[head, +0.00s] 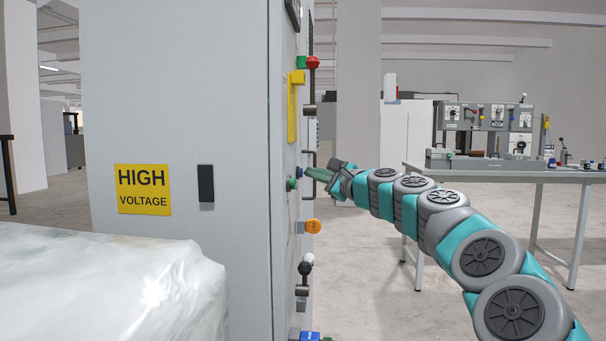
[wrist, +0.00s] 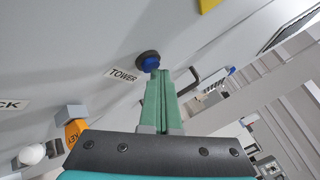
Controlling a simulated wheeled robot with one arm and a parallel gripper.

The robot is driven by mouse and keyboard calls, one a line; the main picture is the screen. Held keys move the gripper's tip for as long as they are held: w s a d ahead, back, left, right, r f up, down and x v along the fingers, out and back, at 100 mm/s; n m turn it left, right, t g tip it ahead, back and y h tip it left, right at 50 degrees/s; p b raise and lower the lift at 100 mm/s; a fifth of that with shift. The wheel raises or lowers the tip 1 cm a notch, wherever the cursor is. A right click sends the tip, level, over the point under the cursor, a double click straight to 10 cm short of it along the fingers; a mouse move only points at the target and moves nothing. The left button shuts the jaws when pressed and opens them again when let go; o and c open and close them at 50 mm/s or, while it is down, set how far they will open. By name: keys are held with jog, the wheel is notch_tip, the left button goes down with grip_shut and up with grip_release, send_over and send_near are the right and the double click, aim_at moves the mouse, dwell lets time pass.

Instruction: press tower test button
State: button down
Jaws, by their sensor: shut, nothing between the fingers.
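The tower button is blue with a dark round collar (wrist: 150,61), above a "TOWER" label (wrist: 124,76) on the grey cabinet panel in the wrist view. In the head view the blue button (head: 299,172) shows edge-on on the cabinet's right side. My gripper (wrist: 163,72) has its green fingers shut together and empty, with the tips right at the blue button. In the head view my gripper (head: 309,171) reaches the button from the right. I cannot tell whether the tips touch it or whether it is pushed in.
A green button (head: 291,183) sits just left of the blue one. The cabinet (head: 180,100) also carries a red knob (head: 313,62), an orange key switch (head: 313,226) and a lever with a white ball (head: 306,260). A workbench (head: 520,176) stands at the right.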

jog(key=shift+s+d, duration=0.15)
jog(key=shift+d, duration=0.5)
jog(key=shift+d, duration=0.1)
jog(key=d, duration=0.2)
jog(key=s+d+p, duration=0.1)
jog(key=d, duration=0.1)
jog(key=shift+d+p, duration=0.3)
jog(key=shift+d, duration=0.05)
dwell(0.4)
